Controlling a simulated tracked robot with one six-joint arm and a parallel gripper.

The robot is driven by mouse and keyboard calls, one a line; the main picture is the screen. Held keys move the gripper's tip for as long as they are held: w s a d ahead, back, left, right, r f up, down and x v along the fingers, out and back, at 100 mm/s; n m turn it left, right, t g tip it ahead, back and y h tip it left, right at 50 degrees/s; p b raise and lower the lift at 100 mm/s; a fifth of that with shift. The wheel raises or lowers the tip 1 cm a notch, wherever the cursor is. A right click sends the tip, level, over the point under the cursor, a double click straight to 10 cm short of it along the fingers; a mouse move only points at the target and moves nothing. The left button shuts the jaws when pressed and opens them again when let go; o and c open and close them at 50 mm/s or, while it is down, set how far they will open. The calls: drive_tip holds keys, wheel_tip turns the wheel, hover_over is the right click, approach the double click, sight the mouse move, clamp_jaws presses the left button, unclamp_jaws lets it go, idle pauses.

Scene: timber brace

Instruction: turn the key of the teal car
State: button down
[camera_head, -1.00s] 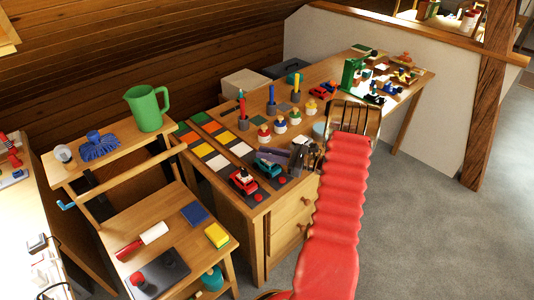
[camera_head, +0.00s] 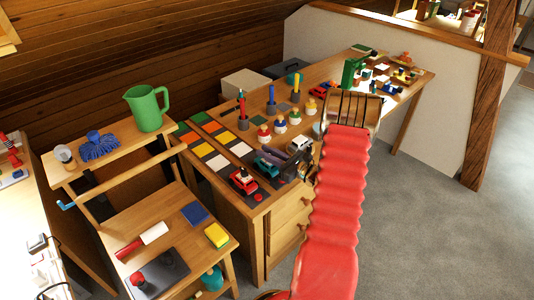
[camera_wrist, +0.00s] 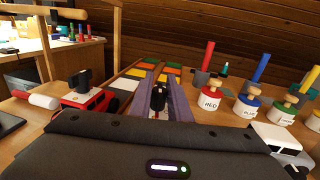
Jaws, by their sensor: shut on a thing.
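The teal car (camera_head: 265,164) stands on the workbench between a red car (camera_head: 243,181) and a white car (camera_head: 300,144). My gripper (camera_wrist: 159,98) is low over the teal car, with its two purple-grey fingers on either side of a black key (camera_wrist: 158,96). The fingers are shut on this key. In the wrist view the teal car's body is hidden below the gripper housing, and the key's turn angle is hard to read. The red car also shows in the wrist view (camera_wrist: 88,103), left of the fingers, with its own black key on top.
The white car (camera_wrist: 283,143) is close on the gripper's right. Coloured tiles (camera_head: 198,148) lie at the bench's left. A lower cart stands to the left.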

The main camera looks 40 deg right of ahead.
drive_tip(key=m+h, duration=0.2)
drive_tip(key=h, duration=0.1)
drive_tip(key=m+h, duration=0.2)
drive_tip(key=h, duration=0.1)
drive_tip(key=shift+d+m+g+h, duration=0.1)
drive_tip(key=shift+m+g+h, duration=0.15)
drive_tip(key=shift+m+h, duration=0.7)
drive_tip(key=shift+d+m+g+h, duration=0.1)
drive_tip(key=shift+m+g+h, duration=0.25)
drive_tip(key=shift+h, duration=1)
drive_tip(key=shift+d+m+h, duration=0.1)
drive_tip(key=shift+m+h, duration=0.3)
drive_tip(key=c, duration=1.9)
unclamp_jaws()
drive_tip(key=v, duration=1.3)
drive_tip(key=shift+s+a, duration=0.2)
drive_tip(key=shift+s, duration=0.15)
